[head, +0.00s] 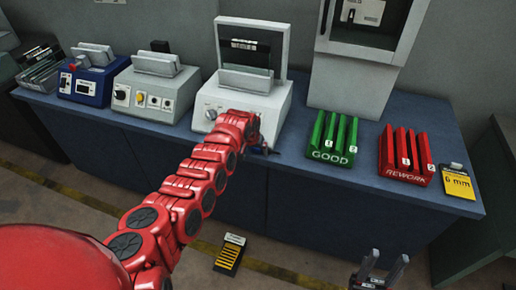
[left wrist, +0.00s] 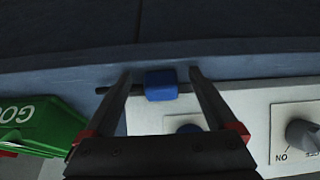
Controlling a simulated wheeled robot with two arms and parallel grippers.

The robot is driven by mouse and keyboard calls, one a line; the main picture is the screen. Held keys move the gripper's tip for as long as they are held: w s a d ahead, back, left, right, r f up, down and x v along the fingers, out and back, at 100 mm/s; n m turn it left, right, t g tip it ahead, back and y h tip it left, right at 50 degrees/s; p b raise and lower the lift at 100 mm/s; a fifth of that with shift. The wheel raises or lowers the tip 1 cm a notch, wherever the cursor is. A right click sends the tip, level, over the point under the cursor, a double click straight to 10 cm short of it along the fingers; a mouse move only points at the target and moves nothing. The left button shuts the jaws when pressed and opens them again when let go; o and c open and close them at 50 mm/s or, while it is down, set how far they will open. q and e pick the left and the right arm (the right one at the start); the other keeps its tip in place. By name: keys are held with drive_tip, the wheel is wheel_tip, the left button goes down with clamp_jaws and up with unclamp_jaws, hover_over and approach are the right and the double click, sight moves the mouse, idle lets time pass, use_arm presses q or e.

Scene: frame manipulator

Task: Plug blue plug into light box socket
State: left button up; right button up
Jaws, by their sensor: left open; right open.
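The blue plug (left wrist: 161,85) lies crosswise between the fingers of my left gripper (left wrist: 160,74) in the left wrist view, with thin dark ends reaching toward both fingers. The fingers stand apart around it, and I cannot tell whether they touch it. In the head view my left gripper (head: 260,147) is low in front of the white light box (head: 236,100), and the plug is hard to make out. A blue round part (left wrist: 188,128), perhaps the socket, shows partly behind my gripper on the light box front. My right gripper (head: 380,273) is open and empty at the bottom right.
The green GOOD rack (head: 332,140) and red REWORK rack (head: 405,157) stand right of the light box on the blue bench. A yellow 6 mm card (head: 458,184) lies at the right end. A grey-white device (head: 155,88) and a blue one (head: 90,82) stand left.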

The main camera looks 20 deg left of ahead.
use_arm(q)
drive_tip(key=shift+f, duration=0.1)
idle(0.3)
clamp_jaws()
idle(0.4)
drive_tip(key=shift+w+r, duration=0.1)
drive_tip(key=shift+r, duration=0.1)
